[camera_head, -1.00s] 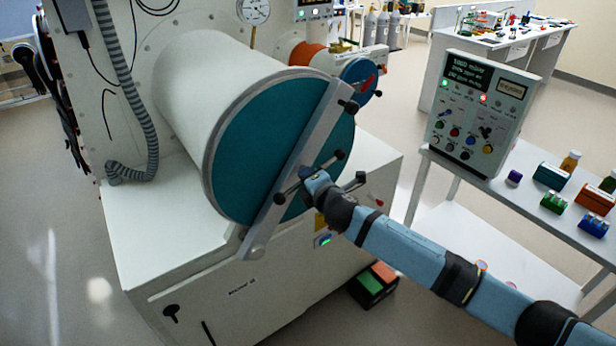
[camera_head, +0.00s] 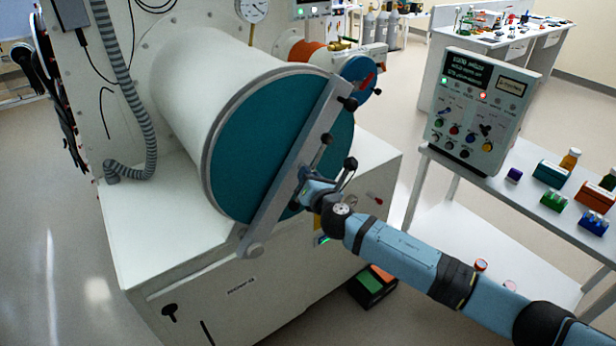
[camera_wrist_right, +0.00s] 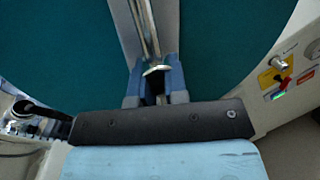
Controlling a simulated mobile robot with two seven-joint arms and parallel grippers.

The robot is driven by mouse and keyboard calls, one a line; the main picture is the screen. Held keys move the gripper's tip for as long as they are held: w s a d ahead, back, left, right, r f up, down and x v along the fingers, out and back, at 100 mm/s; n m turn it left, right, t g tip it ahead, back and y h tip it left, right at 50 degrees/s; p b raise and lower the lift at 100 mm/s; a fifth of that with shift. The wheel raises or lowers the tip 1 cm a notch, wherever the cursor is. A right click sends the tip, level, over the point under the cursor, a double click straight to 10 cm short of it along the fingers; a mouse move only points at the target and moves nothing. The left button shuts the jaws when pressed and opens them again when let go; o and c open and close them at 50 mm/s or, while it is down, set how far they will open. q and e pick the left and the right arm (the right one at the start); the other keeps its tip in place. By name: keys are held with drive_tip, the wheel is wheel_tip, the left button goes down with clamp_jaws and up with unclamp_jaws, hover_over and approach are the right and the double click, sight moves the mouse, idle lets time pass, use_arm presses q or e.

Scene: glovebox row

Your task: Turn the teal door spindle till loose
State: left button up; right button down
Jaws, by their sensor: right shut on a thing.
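The round teal door (camera_head: 262,135) closes the end of a white cylinder, with a grey metal bar (camera_head: 318,125) slanting across it. The spindle's handle, thin metal rods with black knobs (camera_head: 327,138), sits at the middle of the bar. My right gripper (camera_head: 304,186) is at the spindle, shut on it, and hides its hub. In the right wrist view, a shiny spindle rod (camera_wrist_right: 148,30) with a rounded end runs to between my fingers (camera_wrist_right: 155,88), with the bar and teal door behind. My left gripper is in neither view.
A smaller port (camera_head: 358,78) with an orange band stands behind the door. A control box (camera_head: 478,105) and several small coloured boxes stand on a side table at the right. A green and red box (camera_head: 373,285) is on the floor below my right arm.

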drive_tip(key=shift+d, duration=0.1)
idle(0.5)
drive_tip(key=c, duration=1.1)
unclamp_jaws()
drive_tip(key=shift+c, duration=0.2)
drive_tip(key=b+v, duration=0.1)
drive_tip(key=v, duration=1.2)
drive_tip(key=shift+s+d, duration=0.15)
drive_tip(key=shift+s, duration=0.15)
drive_tip(key=shift+f, duration=0.1)
